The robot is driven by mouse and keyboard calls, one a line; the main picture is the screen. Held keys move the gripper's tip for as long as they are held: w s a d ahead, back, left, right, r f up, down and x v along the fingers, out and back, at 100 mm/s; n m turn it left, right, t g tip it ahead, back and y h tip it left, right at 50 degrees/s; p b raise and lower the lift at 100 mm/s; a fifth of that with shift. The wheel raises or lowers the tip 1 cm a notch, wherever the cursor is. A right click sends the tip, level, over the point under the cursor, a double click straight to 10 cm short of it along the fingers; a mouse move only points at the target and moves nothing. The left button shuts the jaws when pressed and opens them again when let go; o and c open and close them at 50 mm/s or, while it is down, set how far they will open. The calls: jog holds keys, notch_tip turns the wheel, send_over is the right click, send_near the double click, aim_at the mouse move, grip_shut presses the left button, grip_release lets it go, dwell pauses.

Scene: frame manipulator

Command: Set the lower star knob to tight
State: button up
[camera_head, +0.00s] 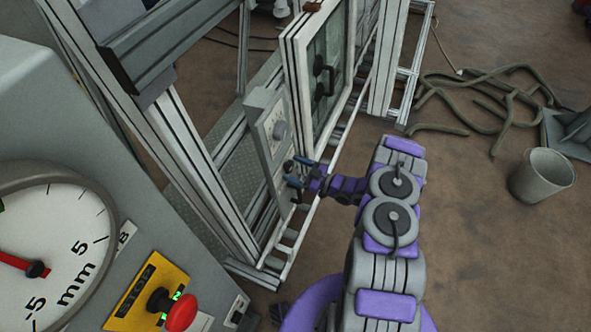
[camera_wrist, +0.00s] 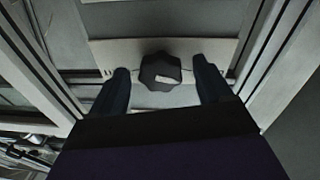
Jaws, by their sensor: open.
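A dark star knob (camera_wrist: 160,69) with a pale mark on its face sits on a light plate (camera_wrist: 105,53) in the wrist view. My gripper (camera_wrist: 163,72) is open, with one dark finger on each side of the knob. Small gaps show between the fingers and the knob, so it is not gripped. In the head view my gripper (camera_head: 298,171) points left at the lower part of a grey panel (camera_head: 265,136). A dark knob (camera_head: 288,166) shows at its fingertips, partly hidden by them.
Aluminium frame rails (camera_head: 205,190) stand around the panel, and a framed door with a dark handle (camera_head: 322,76) is just beyond it. A dial gauge (camera_head: 75,240) and a red stop button (camera_head: 182,312) are at lower left. A bucket (camera_head: 541,176) and hoses (camera_head: 480,90) lie right on open floor.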

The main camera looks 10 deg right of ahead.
jog(key=shift+c, duration=0.4)
jog(key=c, duration=1)
jog(key=shift+o, duration=0.2)
